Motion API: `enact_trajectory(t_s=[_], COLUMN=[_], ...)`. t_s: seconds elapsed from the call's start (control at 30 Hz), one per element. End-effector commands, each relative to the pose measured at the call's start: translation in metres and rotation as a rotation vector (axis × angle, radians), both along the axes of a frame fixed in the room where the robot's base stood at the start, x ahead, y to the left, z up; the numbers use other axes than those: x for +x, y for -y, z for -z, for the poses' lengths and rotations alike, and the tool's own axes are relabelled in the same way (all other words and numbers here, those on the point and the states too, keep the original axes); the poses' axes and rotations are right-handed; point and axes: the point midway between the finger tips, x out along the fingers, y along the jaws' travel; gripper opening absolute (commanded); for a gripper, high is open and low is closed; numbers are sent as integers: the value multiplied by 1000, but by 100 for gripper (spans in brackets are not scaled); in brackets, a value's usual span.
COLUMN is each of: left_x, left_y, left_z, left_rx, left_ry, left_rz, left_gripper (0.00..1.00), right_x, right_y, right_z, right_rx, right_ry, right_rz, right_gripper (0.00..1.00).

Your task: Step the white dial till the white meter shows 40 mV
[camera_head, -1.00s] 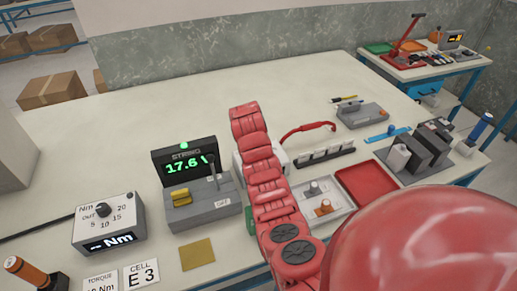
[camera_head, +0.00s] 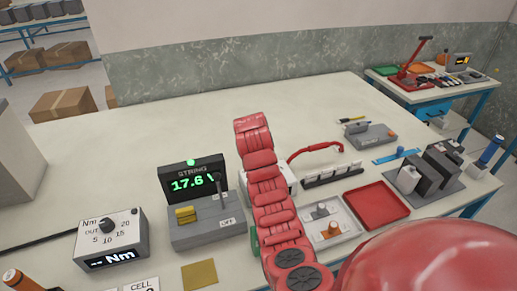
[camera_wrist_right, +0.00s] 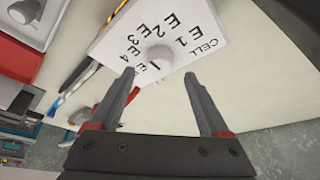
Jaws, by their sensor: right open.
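In the right wrist view, a white box face marked CELL with E1, E2, E3 and E4 carries a round pale knob, the white dial (camera_wrist_right: 160,56). My right gripper (camera_wrist_right: 160,74) is open, its two fingertips just short of the knob, one to each side of it in the picture. In the head view my right arm covers most of a white box (camera_head: 287,172); my right gripper is hidden there. No mV reading is visible. My left gripper is in neither current view.
A dark STRING meter (camera_head: 189,178) reads 17.6, beside a grey switch block marked OFF. A grey Nm dial box (camera_head: 110,240) stands at left.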

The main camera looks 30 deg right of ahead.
Motion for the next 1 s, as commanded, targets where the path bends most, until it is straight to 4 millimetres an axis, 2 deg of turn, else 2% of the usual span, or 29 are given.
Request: enact_trajectory(t_s=[0.07, 0.1, 0.13, 0.47, 0.7, 1.0], left_x=[0, 0, 0, 0, 0, 0], left_y=[0, 0, 0, 0, 0, 0], left_z=[10, -7, -16, -71, -86, -89], left_rx=[0, 0, 0, 0, 0, 0], left_ry=[0, -1, 0, 0, 0, 0], left_rz=[0, 0, 0, 0, 0, 0], left_gripper=[50, 50, 50, 50, 50, 50], right_x=[-2, -5, -6, -15, -22, -26], right_y=[-7, -9, -10, -26, -37, -44], right_z=[-15, -30, -36, -80, -104, -121], right_rx=[-2, -1, -1, -3, -2, 1], right_ry=[8, 2, -1, -2, -3, -2], right_rz=[-1, -1, -1, -3, -2, -1], right_gripper=[80, 80, 80, 80, 80, 80])
